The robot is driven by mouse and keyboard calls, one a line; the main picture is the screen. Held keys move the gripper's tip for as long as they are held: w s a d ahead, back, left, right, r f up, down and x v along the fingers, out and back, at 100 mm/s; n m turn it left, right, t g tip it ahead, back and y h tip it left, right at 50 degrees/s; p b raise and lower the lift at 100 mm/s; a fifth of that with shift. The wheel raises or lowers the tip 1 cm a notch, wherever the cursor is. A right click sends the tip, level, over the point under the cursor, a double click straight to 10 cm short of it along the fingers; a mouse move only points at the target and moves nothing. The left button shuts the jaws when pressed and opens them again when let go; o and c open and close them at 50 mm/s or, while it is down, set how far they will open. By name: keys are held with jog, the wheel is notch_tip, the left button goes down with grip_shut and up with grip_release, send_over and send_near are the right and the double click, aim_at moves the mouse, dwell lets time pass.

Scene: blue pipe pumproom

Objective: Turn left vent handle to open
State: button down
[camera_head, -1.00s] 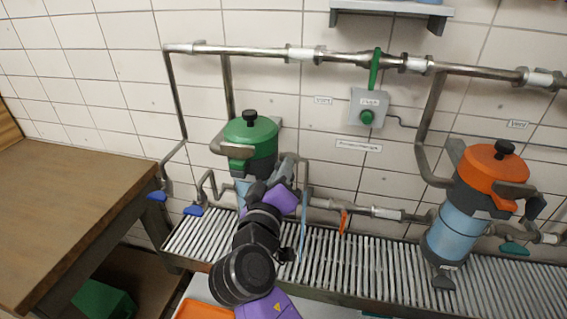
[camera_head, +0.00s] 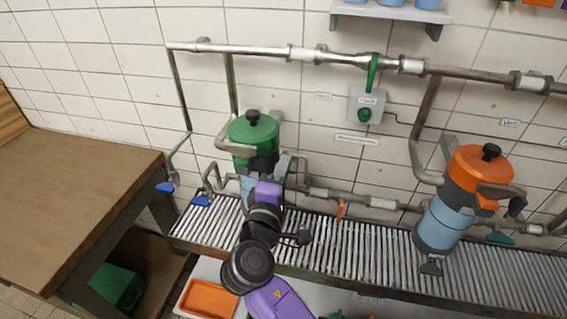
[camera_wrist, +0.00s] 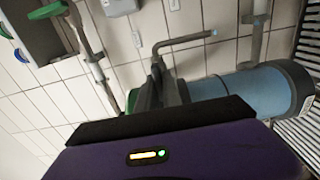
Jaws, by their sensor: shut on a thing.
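A canister with a green lid (camera_head: 254,130) and a light blue body stands at the left on the slatted rack. It also shows on its side in the wrist view as a blue cylinder (camera_wrist: 232,95). My purple gripper (camera_head: 269,192) is in front of this canister at its lower right, shut on a grey part at its side. The gripper body hides the fingertips and most of the held part in both views. I cannot make out the handle's shape or angle.
A canister with an orange lid (camera_head: 480,170) stands at the right. A green lever (camera_head: 372,73) is on the upper pipe (camera_head: 250,50), above a grey box with a green knob (camera_head: 364,114). A wooden table (camera_head: 75,190) is at the left, an orange tray (camera_head: 208,298) below.

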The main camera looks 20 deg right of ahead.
jog(key=shift+a, duration=0.1)
dwell(0.5)
jog(key=c, duration=1.5)
grip_release()
jog(key=b+v, duration=0.2)
jog(key=v, duration=0.5)
jog(key=shift+s+a, duration=0.2)
jog(key=shift+s, duration=0.1)
